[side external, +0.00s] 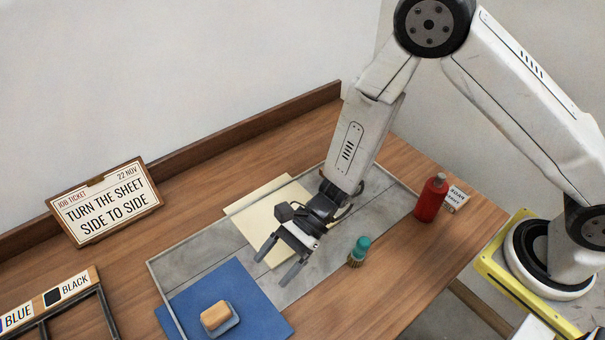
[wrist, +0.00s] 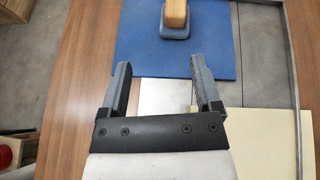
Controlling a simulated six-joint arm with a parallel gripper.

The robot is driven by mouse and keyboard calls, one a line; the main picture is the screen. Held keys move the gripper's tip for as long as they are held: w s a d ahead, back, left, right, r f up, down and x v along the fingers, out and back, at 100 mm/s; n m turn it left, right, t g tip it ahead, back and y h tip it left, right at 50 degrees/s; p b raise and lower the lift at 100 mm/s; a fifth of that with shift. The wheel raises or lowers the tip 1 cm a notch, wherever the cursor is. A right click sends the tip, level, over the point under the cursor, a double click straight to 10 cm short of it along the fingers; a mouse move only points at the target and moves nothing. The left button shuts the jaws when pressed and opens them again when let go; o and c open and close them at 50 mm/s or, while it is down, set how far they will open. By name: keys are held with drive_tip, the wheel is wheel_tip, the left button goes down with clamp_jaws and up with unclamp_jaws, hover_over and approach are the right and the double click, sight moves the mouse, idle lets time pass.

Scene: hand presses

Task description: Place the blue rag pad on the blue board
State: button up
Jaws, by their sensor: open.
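The rag pad, a tan block on a grey-blue base, rests on the blue board; its block (side external: 215,315) and base (side external: 234,323) show in the side view. The block (wrist: 175,14) and base (wrist: 178,34) also show in the wrist view, cut by the top edge. The blue board (side external: 262,306) lies flat at the front left of the grey framed area; it also shows in the wrist view (wrist: 135,48). My gripper (side external: 271,274) is open and empty, above the work and to the right of the pad, apart from it. Its fingers (wrist: 158,68) point toward the pad.
A cream sheet (side external: 255,225) lies on the grey framed bed (side external: 375,215). A teal-topped brush (side external: 359,251) stands near its front edge. A red bottle (side external: 431,198) stands at right by a small card. A job ticket sign (side external: 106,202) and a labelled rack (side external: 55,294) are at left.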

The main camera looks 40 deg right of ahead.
drive_tip(key=s+d+r+n+t+h, duration=0.1)
drive_tip(key=d+r+n+h, duration=0.3)
drive_tip(key=d, duration=0.6)
drive_tip(key=s+d+r+n+t+h, duration=0.1)
drive_tip(key=d+r+n+h, duration=0.3)
drive_tip(key=d, duration=0.6)
drive_tip(key=d+r+n+t+h, duration=0.2)
drive_tip(key=d+r+n+h, duration=0.2)
drive_tip(key=d+n, duration=0.4)
drive_tip(key=shift+s+d+h, duration=0.3)
drive_tip(key=shift+s+d, duration=0.1)
drive_tip(key=shift+d, duration=0.5)
